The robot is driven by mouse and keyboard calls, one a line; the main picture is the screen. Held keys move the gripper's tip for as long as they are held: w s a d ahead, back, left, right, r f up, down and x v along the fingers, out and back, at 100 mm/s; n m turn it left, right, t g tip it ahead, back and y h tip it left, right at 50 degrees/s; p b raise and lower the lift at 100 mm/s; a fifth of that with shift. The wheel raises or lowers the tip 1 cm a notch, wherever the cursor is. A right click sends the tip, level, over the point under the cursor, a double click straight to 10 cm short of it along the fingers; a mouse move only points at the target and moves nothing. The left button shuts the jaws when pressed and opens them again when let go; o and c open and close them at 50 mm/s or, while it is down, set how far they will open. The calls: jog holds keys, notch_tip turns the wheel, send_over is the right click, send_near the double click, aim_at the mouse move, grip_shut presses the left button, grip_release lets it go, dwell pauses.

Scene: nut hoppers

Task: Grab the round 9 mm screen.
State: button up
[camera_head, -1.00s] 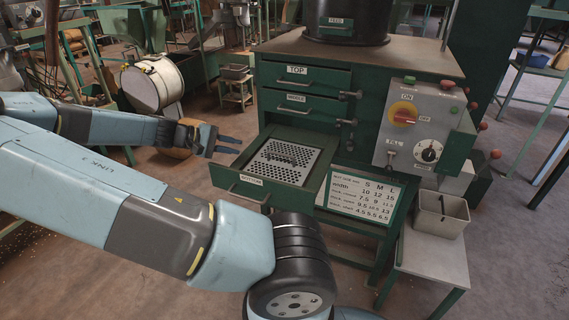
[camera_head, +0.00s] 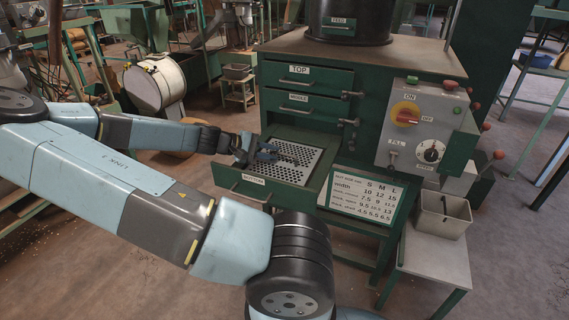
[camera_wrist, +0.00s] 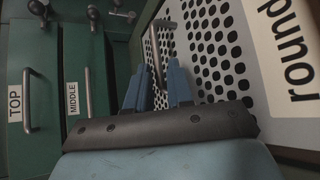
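The screen (camera_head: 300,155) is a light metal plate with rows of round holes, lying in the open bottom drawer (camera_head: 228,181). In the wrist view the screen (camera_wrist: 215,50) fills the upper right, beside a label reading "round"; no size is readable there. A thin metal handle (camera_wrist: 161,45) stands on the screen. My gripper (camera_head: 270,151) is over the left part of the screen. In the wrist view my gripper (camera_wrist: 158,68) has its two blue fingers apart, with the handle just beyond and between their tips. I cannot tell whether they touch it.
The top drawer (camera_head: 300,78) and middle drawer (camera_head: 300,107) are closed above the screen, with metal clamps at their right. A control box (camera_head: 415,125) with a red knob is at the right. A grey bin (camera_head: 443,217) stands on a low table.

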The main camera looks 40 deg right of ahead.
aim_at(276, 152)
jog(key=shift+x, duration=1.7)
jog(key=shift+w, duration=0.1)
jog(key=shift+c, duration=0.5)
grip_shut()
